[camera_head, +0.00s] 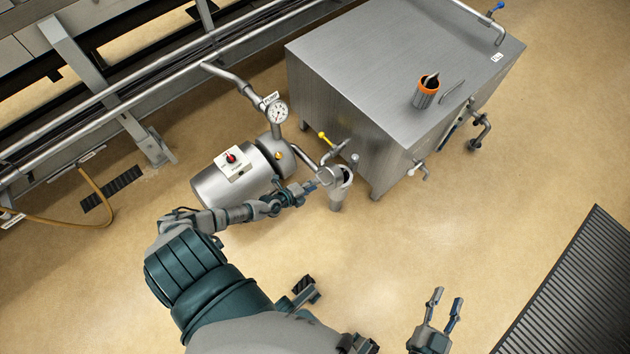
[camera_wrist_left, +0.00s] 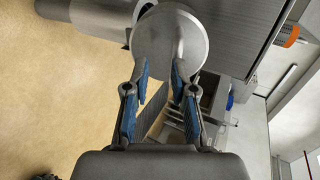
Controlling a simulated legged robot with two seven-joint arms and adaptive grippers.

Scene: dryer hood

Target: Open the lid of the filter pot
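The filter pot (camera_head: 337,202) is a small grey metal cylinder standing left of the steel cabinet in the head view. A dark opening shows at its top. Its round grey lid (camera_head: 326,176) appears tilted up at the pot's left side. In the left wrist view the lid (camera_wrist_left: 172,38) is a large disc, partly covering a dark opening behind it. My left gripper (camera_head: 312,187) is at the lid; its fingertips (camera_wrist_left: 161,70) are apart, overlapping the disc's near edge in view. Whether they touch it I cannot tell. My right gripper (camera_head: 447,297) is open and empty, away from the pot.
A motor pump (camera_head: 215,190) with a gauge (camera_head: 277,111) and pipes stands left of the pot. A yellow-handled valve (camera_head: 325,138) is just behind it. The steel cabinet (camera_head: 390,60) carries an orange-rimmed container (camera_head: 426,95).

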